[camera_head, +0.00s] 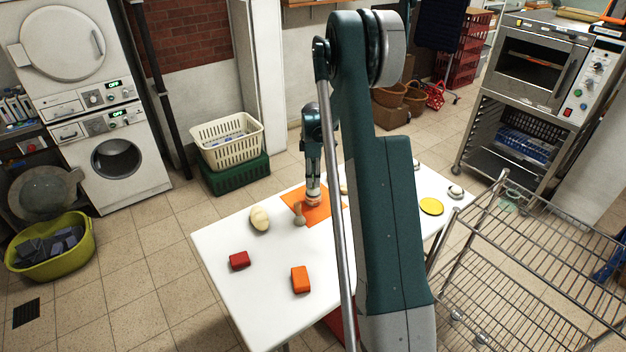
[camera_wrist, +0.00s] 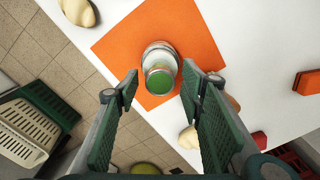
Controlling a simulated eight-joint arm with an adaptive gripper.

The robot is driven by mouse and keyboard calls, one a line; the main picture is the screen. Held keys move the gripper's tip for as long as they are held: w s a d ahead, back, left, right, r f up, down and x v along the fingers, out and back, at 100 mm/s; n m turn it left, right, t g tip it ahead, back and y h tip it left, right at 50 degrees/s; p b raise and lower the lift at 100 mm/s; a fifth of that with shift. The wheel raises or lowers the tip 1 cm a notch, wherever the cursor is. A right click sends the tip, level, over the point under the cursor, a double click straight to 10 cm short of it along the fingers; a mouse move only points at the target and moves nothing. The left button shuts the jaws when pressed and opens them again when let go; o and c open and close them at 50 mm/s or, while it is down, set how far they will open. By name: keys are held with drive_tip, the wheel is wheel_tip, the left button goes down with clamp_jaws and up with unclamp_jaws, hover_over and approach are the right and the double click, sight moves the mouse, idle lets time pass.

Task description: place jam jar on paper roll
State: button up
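A round jar-like item with a green disc and a pale, glassy body (camera_wrist: 160,80) stands on an orange sheet (camera_wrist: 205,35) in the wrist view. I cannot tell whether it is the jam jar. A wider whitish ring shows behind the disc; I cannot tell whether that is part of the same item. My gripper (camera_wrist: 162,88) is open, its fingers apart on either side of the item's near end, with no clear contact. In the head view my gripper (camera_head: 313,196) points down over the orange sheet (camera_head: 320,214). I cannot make out a paper roll for certain.
On the white table (camera_head: 225,283) are a pale rounded item (camera_head: 259,218), a brown knobbed item (camera_head: 299,215), a red block (camera_head: 239,260), an orange block (camera_head: 301,279) and a yellow disc (camera_head: 431,206). A wire rack (camera_head: 540,265) stands at the right. My arm hides the table's middle.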

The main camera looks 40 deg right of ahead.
wheel_tip(320, 180, up, 11)
drive_tip(key=shift+f+p, duration=0.15)
drive_tip(key=shift+p, duration=0.15)
idle(0.7)
drive_tip(key=s+a+r+m+t, duration=0.1)
drive_tip(key=s+a+r+m, duration=0.1)
drive_tip(key=s+a+r, duration=0.45)
drive_tip(key=s+a+r+m+t, duration=0.1)
drive_tip(key=s+a+r, duration=0.3)
drive_tip(key=a+r, duration=0.45)
drive_tip(key=s+a+r+m+t, duration=0.15)
drive_tip(key=s+a+r, duration=0.35)
drive_tip(key=a, duration=0.5)
drive_tip(key=s+a+m+t, duration=0.1)
drive_tip(key=s+a+m, duration=0.1)
drive_tip(key=s+a, duration=0.3)
drive_tip(key=s+a+f+m+t, duration=0.1)
drive_tip(key=s+a, duration=0.4)
drive_tip(key=s, duration=0.6)
drive_tip(key=s+a+m+t, duration=0.1)
drive_tip(key=s+a+m, duration=0.2)
drive_tip(key=s+a, duration=0.3)
drive_tip(key=s, duration=0.2)
drive_tip(key=shift+s+f+t, duration=0.2)
drive_tip(key=shift+s+t, duration=0.15)
drive_tip(key=shift+s, duration=0.05)
